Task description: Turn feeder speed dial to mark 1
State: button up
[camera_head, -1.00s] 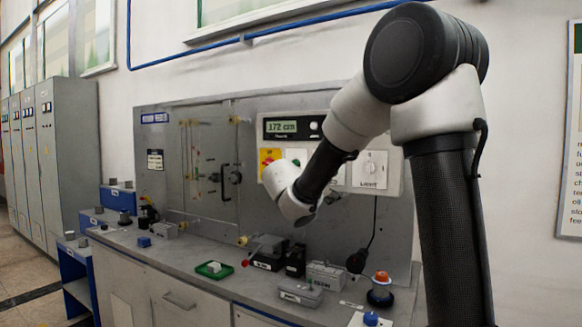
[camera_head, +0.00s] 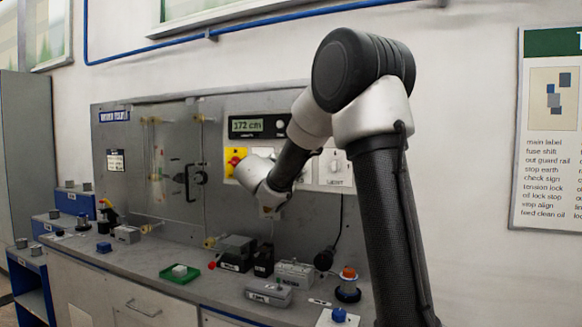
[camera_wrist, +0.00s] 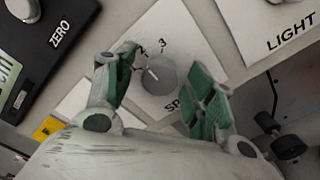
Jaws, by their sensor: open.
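The feeder speed dial (camera_wrist: 159,76) is a round grey knob on a white plate in the wrist view. Numerals 2 and 3 show beyond it, and part of a label beginning "SP" shows below it. A small pale line is at its upper left edge; I cannot tell exactly which mark it points at. My gripper (camera_wrist: 166,80) is open, with one green-padded finger on each side of the dial. I see no clear contact. In the head view my wrist is in front of the control panel (camera_head: 232,131) and hides the dial.
A LIGHT switch plate (camera_wrist: 265,25) is right of the dial, and a black display unit with a ZERO knob (camera_wrist: 22,9) is left. A yellow plate with a red knob (camera_head: 235,160) is on the panel. The bench below holds a green tray (camera_head: 166,274) and several boxes.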

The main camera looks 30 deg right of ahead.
jog(key=c, duration=1.1)
jog(key=shift+o, duration=0.3)
jog(key=n, duration=0.4)
jog(key=shift+n, duration=2.4)
jog(key=o, duration=1)
